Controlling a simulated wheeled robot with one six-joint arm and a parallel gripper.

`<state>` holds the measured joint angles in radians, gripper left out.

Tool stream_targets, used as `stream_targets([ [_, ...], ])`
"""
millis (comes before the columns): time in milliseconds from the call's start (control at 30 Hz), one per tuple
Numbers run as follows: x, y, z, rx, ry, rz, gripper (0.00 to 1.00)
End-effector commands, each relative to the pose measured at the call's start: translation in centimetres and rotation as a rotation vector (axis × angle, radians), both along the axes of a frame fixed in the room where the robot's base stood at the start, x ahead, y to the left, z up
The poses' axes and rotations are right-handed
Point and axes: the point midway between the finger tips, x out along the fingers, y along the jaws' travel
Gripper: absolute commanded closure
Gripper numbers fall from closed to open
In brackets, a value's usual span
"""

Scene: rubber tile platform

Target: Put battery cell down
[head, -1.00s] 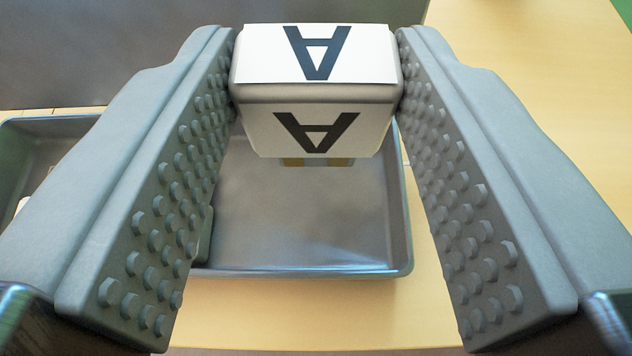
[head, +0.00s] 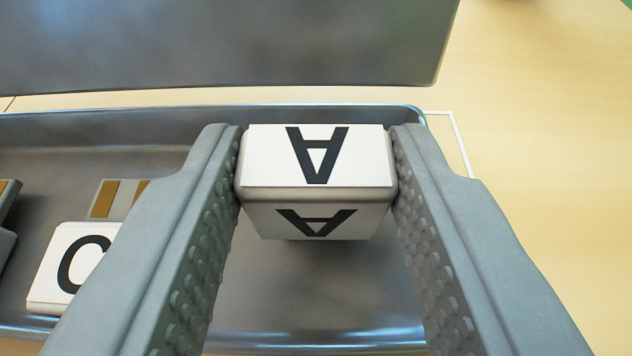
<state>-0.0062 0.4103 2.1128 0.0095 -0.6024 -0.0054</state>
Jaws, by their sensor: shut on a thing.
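The battery cell (head: 270,158) is a grey block with white labels, each marked with a dark letter A that appears upside down. My gripper (head: 317,160) is shut on it, one finger pressed to its left side and one to its right. The cell is over the right part of a grey metal tray (head: 300,113). A dark shadow shows just below the cell. I cannot tell whether its underside touches the tray floor.
A second cell, marked C (head: 50,268), is in the tray to the left, partly behind my left finger. Another grey piece shows at the far left edge. A dark grey panel (head: 220,45) is behind the tray. Bare wooden table (head: 545,140) is at the right.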

Motion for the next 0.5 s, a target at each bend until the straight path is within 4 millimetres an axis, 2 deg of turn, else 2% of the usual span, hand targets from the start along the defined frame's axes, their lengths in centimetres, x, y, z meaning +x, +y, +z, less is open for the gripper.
stream_targets([
  [100, 0.00, 0.00, -0.30, 0.000, 0.000, 0.000, 0.89],
  [133, 0.00, 0.00, -0.24, 0.000, 0.000, 0.000, 0.56],
  [200, 0.00, 0.00, -0.24, 0.000, 0.000, 0.000, 0.43],
  [500, 0.00, 0.00, -0.17, 0.000, 0.000, 0.000, 0.41],
])
